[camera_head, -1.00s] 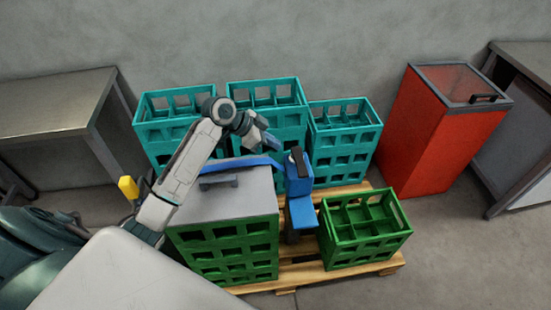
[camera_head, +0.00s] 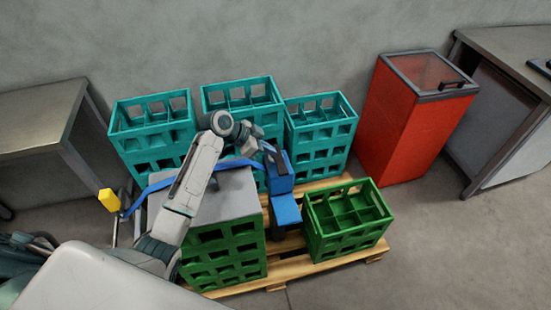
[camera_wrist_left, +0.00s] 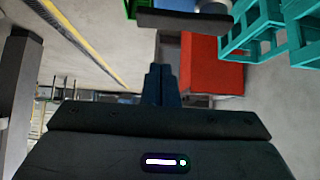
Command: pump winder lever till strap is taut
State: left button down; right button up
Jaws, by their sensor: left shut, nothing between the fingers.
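The blue winder (camera_head: 283,183) stands upright between the grey-topped green crate and the small green crate. Its dark lever (camera_head: 269,151) is at its top and appears tilted to the left. The blue strap (camera_head: 155,187) runs over the grey lid from the left towards the winder; part is hidden behind my left arm. My left gripper (camera_head: 259,148) is shut and empty, close beside the lever; I cannot tell whether they touch. In the left wrist view its closed fingers (camera_wrist_left: 160,76) point at a dark bar (camera_wrist_left: 185,22), perhaps the lever. My right gripper is not in view.
The grey-lidded green crate (camera_head: 228,250), a small green crate (camera_head: 345,232) and several teal crates (camera_head: 322,140) stand on a wooden pallet (camera_head: 282,270). A red bin (camera_head: 400,130) is at the right. A yellow-tipped post (camera_head: 109,200) is at the left. Floor is clear front right.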

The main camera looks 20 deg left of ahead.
aim_at(278, 168)
pick_arm(q)
jog(key=x, duration=0.3)
jog(key=shift+w+d+f+p, duration=0.15)
jog(key=shift+d+p, duration=0.2)
jog(key=f, duration=0.2)
jog(key=shift+a+f+p, duration=0.2)
jog(key=shift+f+p, duration=0.15)
jog(key=shift+f, duration=0.65)
jog(key=shift+s+d+f+m+t+y+b, duration=0.15)
jog(key=shift+f+t+b, duration=0.15)
jog(key=shift+f+b, duration=0.2)
jog(key=shift+s+d+f+m+t+y+b, duration=0.1)
jog(key=shift+s+f+m+t+y+b, duration=0.15)
jog(key=shift+f+b, duration=0.25)
jog(key=shift+f+t+b, duration=0.1)
jog(key=shift+t+b, duration=0.35)
jog(key=shift+b, duration=0.05)
jog(key=shift+s, duration=0.1)
